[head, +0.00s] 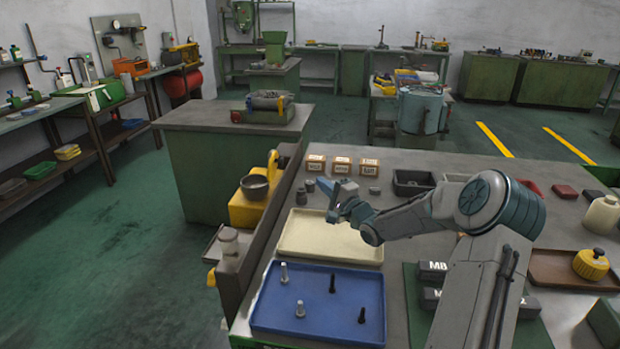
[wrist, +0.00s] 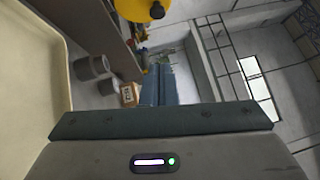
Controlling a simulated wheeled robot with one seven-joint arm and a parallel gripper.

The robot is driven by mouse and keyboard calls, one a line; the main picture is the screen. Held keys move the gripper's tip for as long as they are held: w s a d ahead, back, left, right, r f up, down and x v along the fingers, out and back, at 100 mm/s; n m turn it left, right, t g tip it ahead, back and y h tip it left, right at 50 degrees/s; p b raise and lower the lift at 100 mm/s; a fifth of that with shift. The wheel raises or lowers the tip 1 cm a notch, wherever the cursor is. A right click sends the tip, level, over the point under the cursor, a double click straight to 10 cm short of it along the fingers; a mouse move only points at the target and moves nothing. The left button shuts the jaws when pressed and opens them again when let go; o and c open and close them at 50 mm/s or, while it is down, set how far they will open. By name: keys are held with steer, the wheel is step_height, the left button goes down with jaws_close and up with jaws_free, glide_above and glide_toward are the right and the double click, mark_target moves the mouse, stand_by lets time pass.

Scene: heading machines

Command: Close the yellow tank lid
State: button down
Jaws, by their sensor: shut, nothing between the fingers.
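A yellow tank (head: 248,212) is at the left edge of the bench, with a round grey bowl-like opening on top. A yellow piece that looks like its lid (head: 272,164) stands raised behind the opening, partly hidden by the bench edge. In the wrist view a yellow rounded part with a dark round spot (wrist: 138,8) is cut off by the top edge; I cannot tell if it is the lid. My gripper (head: 328,190) is above the bench, right of the tank and apart from it. Its fingers (wrist: 158,85) are shut and empty.
A cream tray (head: 300,235) lies below my gripper, and a blue tray (head: 270,310) with several bolts is in front of it. Small labelled boxes (head: 343,165) and grey cylinders stand behind. The floor left of the bench is clear.

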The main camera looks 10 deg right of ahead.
steer(key=s+a+p+x, duration=0.1)
steer(key=a+p+x, duration=0.1)
steer(key=x, duration=0.9)
steer(key=shift+w+a+p, duration=0.15)
steer(key=shift+a+p, duration=0.25)
steer(key=shift+p, duration=0.1)
steer(key=shift+a+r, duration=0.1)
steer(key=shift+r, duration=0.2)
